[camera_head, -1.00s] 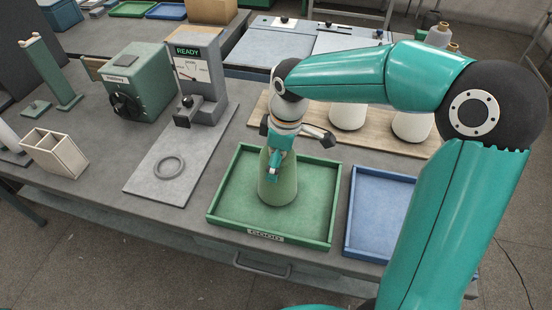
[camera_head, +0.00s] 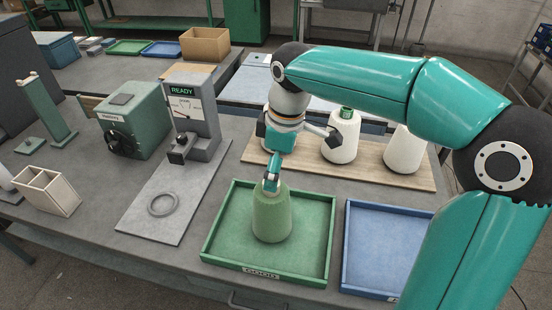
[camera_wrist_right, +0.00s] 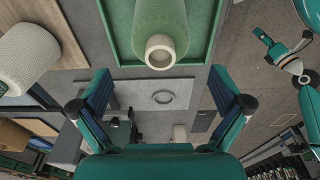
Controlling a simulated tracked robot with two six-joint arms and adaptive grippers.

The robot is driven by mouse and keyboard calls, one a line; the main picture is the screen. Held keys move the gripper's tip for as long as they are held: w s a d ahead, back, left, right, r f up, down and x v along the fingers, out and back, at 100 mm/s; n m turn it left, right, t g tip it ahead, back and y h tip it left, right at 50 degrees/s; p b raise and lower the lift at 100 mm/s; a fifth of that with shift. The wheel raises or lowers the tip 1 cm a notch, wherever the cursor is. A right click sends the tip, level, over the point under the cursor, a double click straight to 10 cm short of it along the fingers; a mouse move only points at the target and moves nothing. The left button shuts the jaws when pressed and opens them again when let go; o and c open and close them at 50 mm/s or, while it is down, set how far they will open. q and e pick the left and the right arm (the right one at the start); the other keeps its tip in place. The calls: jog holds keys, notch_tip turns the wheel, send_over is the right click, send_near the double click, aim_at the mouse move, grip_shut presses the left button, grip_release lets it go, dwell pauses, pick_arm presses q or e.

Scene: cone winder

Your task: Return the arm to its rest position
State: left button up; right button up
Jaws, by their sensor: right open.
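My right arm reaches in from the right in the head view. My right gripper (camera_head: 271,184) is at the top of a green yarn cone (camera_head: 271,215), pointing down. The cone stands upright in the green tray (camera_head: 222,257), labelled GOOD. In the right wrist view my right gripper (camera_wrist_right: 160,98) has its fingers spread wide with nothing between them. The cone's pale top (camera_wrist_right: 160,50) lies beyond the fingers, apart from them. My left gripper (camera_wrist_right: 287,50) seems to show small at the right of that view; its jaw state is unclear.
A blue tray (camera_head: 350,270) lies right of the green one. White cones (camera_head: 342,138) stand on a wooden board (camera_head: 375,176) behind. Left are a gauge stand reading READY (camera_head: 190,110), a grey ring (camera_head: 163,204), a green machine (camera_head: 135,118) and a beige divided box (camera_head: 48,191).

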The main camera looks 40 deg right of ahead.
jog(key=shift+s+d+r, duration=0.1)
jog(key=shift+r, duration=0.95)
